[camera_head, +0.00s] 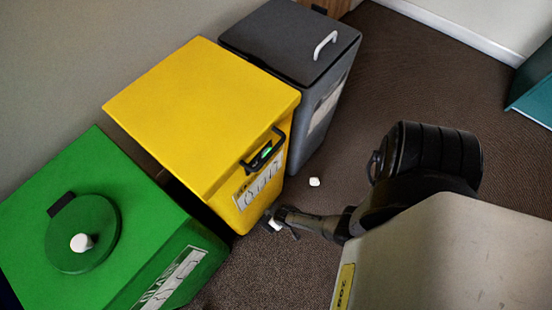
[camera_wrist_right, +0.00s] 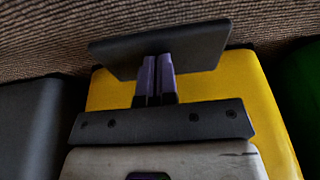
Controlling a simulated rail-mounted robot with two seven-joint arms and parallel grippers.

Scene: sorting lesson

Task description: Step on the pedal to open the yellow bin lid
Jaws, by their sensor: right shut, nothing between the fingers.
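The yellow bin (camera_head: 205,110) stands between two other bins with its lid flat and shut. It also shows in the right wrist view (camera_wrist_right: 255,85). My right arm comes in from the right, and my right gripper (camera_head: 276,223) is low by the bin's front bottom edge. Its fingers (camera_wrist_right: 155,80) are together and empty. In the wrist view they overlap a dark flat plate (camera_wrist_right: 205,48), which may be the pedal; contact cannot be told. A small white piece (camera_head: 275,225) shows at the gripper in the head view. My left gripper is out of view.
A green bin (camera_head: 130,215) with a round cap stands at left. A dark grey bin (camera_head: 285,45) with a white handle stands behind at right. A small white object (camera_head: 314,182) lies low before the grey bin. Brown carpet is clear beyond; a teal object (camera_head: 533,95) is far right.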

